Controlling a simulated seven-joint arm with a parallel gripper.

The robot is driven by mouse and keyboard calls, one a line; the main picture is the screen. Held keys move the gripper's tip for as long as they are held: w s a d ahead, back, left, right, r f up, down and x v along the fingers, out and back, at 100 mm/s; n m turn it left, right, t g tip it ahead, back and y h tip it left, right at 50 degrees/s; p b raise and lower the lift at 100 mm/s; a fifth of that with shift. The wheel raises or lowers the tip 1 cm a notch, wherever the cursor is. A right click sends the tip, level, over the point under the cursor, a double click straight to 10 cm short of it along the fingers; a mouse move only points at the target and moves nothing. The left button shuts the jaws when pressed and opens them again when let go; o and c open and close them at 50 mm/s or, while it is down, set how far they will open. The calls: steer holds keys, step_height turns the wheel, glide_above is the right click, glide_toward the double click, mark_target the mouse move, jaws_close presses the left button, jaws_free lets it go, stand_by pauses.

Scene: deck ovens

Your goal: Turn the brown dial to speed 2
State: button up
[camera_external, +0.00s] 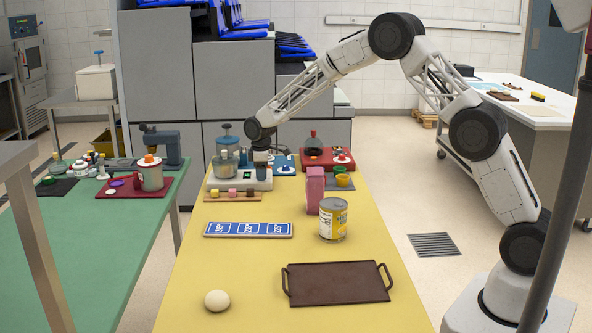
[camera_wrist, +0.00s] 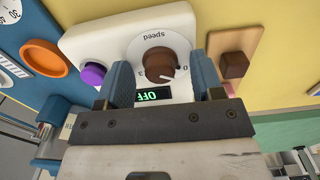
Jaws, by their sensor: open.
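The brown dial (camera_wrist: 160,62) sits on a round white scale marked "speed", on a white device (camera_wrist: 92,46). The scale reads upside down in the wrist view. A 0 shows to the right of the knob and a 3 to its left. The display (camera_wrist: 148,95) reads OFF. My gripper (camera_wrist: 160,62) is open, with one blue finger on each side of the dial and gaps visible between. In the external view my gripper (camera_external: 261,154) is low over the white device (camera_external: 243,180) at the table's far end; the dial is not distinguishable there.
A purple knob (camera_wrist: 93,75) is beside the dial on the device. A wooden board (camera_external: 232,197) with small blocks lies in front.

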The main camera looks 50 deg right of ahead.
steer(key=shift+c, duration=0.2)
steer(key=c, duration=0.9)
steer(key=shift+o, duration=0.2)
